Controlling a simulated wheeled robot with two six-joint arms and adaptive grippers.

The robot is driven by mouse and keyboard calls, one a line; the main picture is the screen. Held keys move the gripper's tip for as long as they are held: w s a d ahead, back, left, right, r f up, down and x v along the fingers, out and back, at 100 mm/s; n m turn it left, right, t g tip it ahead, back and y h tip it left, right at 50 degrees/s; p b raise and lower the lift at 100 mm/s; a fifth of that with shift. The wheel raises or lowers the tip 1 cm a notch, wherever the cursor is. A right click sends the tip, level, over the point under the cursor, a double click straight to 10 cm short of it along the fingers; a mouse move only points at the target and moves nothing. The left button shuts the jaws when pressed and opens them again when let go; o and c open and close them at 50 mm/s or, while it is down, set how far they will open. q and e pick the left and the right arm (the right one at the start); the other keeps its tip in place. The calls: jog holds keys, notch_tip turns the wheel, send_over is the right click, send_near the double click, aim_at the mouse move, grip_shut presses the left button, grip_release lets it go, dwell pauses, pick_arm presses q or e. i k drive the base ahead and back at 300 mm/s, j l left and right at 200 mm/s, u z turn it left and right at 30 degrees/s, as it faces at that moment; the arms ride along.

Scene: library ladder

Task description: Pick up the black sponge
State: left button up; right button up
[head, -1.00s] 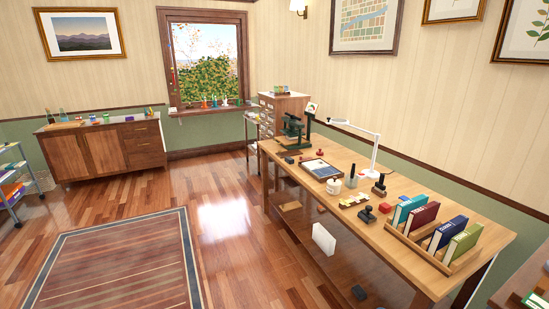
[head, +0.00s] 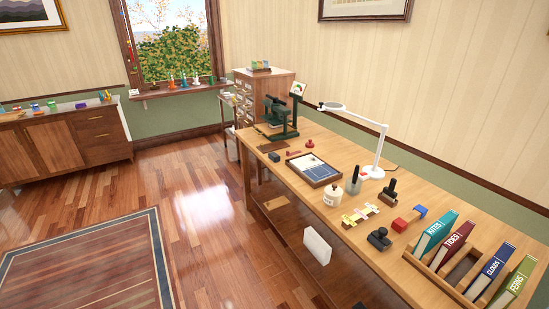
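I cannot tell for sure which thing is the black sponge. A small dark block (head: 274,157) lies near the left edge of the long wooden workbench (head: 405,270), in front of the dark green press (head: 278,119), and may be it. A black knobbed stamp-like thing (head: 379,238) and another dark upright one (head: 388,191) stand farther along the bench. Neither of my grippers is in view.
The bench also holds a framed tray (head: 314,170), a white jar (head: 333,195), a white lamp (head: 375,150) and a book rack (head: 438,268). A white slab (head: 317,246) shows at the bench's lower front. Wood floor (head: 200,200) lies open left of the bench, beside a rug (head: 90,265).

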aim_at(273, 157)
jog(key=z, duration=0.35)
jog(key=i+j+z, duration=0.45)
jog(key=i+j, duration=0.2)
jog(key=i+j+z, duration=0.2)
jog(key=j, duration=0.25)
jog(key=i+j+z, duration=0.25)
jog(key=i+j, duration=0.15)
jog(key=j, duration=0.1)
